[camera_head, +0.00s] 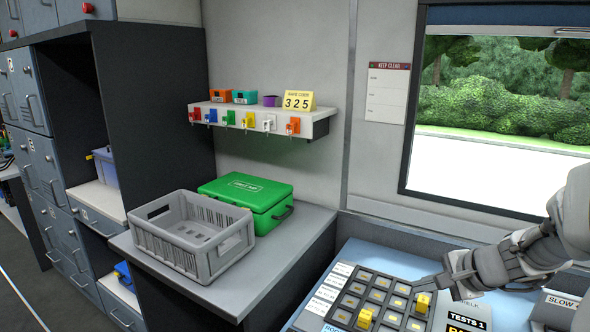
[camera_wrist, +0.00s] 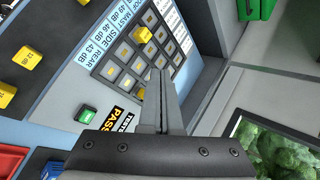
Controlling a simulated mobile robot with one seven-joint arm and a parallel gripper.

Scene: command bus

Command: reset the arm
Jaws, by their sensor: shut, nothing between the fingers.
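My gripper (camera_head: 443,281) is at the lower right in the head view, with my grey arm reaching in from the right edge. It is over the button panel (camera_head: 343,291), close to a yellow block (camera_head: 422,303) on the panel. In the wrist view my gripper (camera_wrist: 160,74) points at the grid of keys, its two fingers together with nothing between them. One yellow block (camera_wrist: 143,34) stands on the grid beyond the fingertips, and another (camera_wrist: 140,94) is just left of the fingers. Whether the fingers touch the panel I cannot tell.
A grey crate (camera_head: 166,253) and a green case (camera_head: 270,206) stand on the counter left of the panel. A shelf (camera_head: 255,116) with several hanging colored tags is on the wall above. A window (camera_head: 500,130) is at the right.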

